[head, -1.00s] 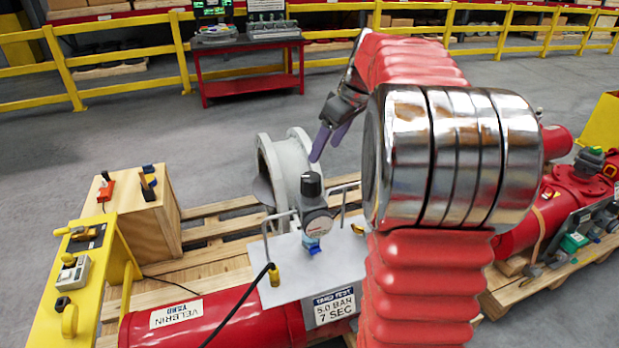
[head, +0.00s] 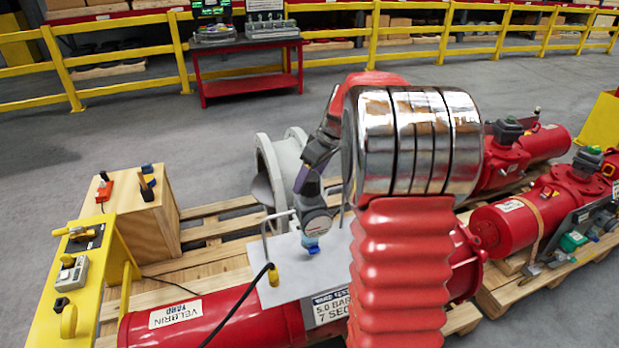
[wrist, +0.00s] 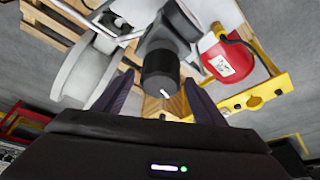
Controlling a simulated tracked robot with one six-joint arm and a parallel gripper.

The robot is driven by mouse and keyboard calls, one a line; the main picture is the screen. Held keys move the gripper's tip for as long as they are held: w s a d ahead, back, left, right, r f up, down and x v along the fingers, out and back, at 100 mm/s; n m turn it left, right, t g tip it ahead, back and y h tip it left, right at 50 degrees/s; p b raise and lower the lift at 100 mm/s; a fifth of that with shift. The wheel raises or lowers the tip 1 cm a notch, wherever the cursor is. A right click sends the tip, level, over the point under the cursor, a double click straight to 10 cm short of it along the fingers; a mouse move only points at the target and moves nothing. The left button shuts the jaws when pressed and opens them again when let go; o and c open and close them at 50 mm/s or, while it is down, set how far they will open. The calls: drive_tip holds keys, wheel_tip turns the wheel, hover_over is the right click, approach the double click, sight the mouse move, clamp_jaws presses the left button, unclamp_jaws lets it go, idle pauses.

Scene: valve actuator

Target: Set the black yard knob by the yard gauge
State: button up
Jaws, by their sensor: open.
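The black yard knob (head: 309,186) stands on top of a grey regulator above the light plate. In the wrist view the knob (wrist: 160,73) is a dark cylinder with a white mark on its near end. The yard gauge (head: 317,222) is the round dial just below the knob; its reading is too small to make out. My gripper (head: 307,172) is open at the knob, its dark purple fingers partly overlapping it in the head view. In the wrist view my gripper (wrist: 160,92) has a finger on either side of the knob, with visible gaps.
A plate with a sign (head: 331,306) reading 5.0 bar, 7 sec sits on the red cylinder (head: 262,325). A yellow panel (head: 47,312) and wooden box (head: 152,225) stand left. A grey flanged pipe (head: 268,160) lies behind.

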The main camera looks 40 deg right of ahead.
drive_tip(key=shift+w+f, duration=0.1)
drive_tip(key=shift+f, duration=0.05)
drive_tip(key=c, duration=1.1)
